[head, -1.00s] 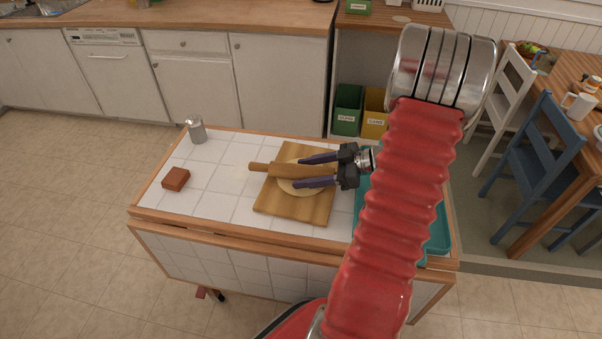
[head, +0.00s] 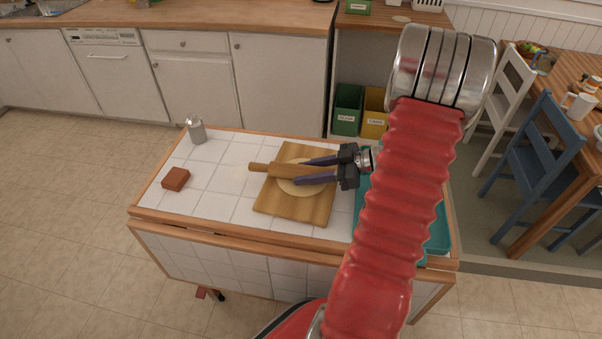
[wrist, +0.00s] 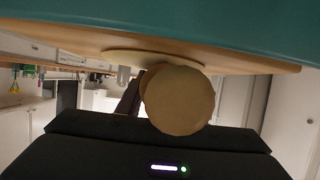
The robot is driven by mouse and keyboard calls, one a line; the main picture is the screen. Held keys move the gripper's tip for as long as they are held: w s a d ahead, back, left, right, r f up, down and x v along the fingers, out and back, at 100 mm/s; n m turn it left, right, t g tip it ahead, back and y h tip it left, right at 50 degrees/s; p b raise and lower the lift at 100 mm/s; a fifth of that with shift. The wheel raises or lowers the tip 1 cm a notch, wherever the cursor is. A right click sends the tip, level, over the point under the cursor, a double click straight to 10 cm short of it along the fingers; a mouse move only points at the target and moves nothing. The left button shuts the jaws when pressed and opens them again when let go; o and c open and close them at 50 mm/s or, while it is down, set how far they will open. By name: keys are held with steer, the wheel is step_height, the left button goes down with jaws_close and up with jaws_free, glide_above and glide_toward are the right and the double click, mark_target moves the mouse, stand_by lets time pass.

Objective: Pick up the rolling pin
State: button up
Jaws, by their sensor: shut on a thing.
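The wooden rolling pin (head: 284,171) lies across the board and the pale round dough (head: 300,187) in the head view, its handle pointing left. My gripper (head: 304,171) is shut on the rolling pin, with one purple finger on each side of it. In the wrist view the round end of the rolling pin (wrist: 179,99) faces the camera, close to the dark gripper body. The dough (wrist: 153,58) shows at the pin's upper side there. I cannot tell whether the pin touches the dough.
The wooden board (head: 291,208) is on the white tiled island (head: 221,174). A teal tray (head: 437,236) is at the island's right end, beneath my arm. A brown block (head: 176,179) and a grey metal can (head: 197,130) stand at the left. A blue chair (head: 533,150) is at the right.

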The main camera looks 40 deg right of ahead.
mark_target(307, 167)
steer(key=shift+f, duration=0.1)
jaws_close()
step_height(307, 167, up, 10)
steer(key=shift+r, duration=0.1)
stand_by(0.4)
stand_by(0.5)
